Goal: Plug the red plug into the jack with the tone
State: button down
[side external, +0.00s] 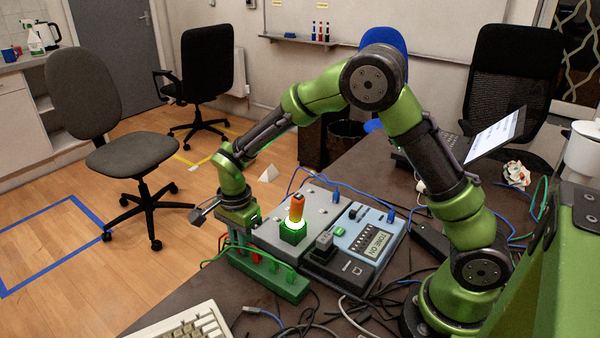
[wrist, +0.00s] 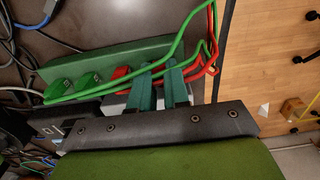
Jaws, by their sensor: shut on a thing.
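My gripper (side external: 232,238) points down over the left end of a green rack (side external: 272,284) at the table's edge. Its dark green fingers (wrist: 162,84) are shut on a red plug, mostly hidden between them, with a red cable (wrist: 208,62) beside it. Another red plug (wrist: 121,72) sits in the rack next to the fingers; it also shows in the side view (side external: 256,258). An orange probe (side external: 297,206) with a glowing ring stands upright on a green block on the grey sloped panel (side external: 268,232). The blue tester's display (side external: 379,244) reads "TONE ON". Individual jacks are too small to tell.
Green plugs (wrist: 61,91) stand in the rack. Green cables (wrist: 130,88) loop over it. Blue cables (side external: 345,187) run behind the panel, and dark cables tangle in front.

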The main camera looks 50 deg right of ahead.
jog(key=shift+r, duration=0.15)
jog(key=shift+r, duration=2)
jog(key=c, duration=1.7)
grip_release()
grip_shut()
jog(key=shift+d, duration=0.1)
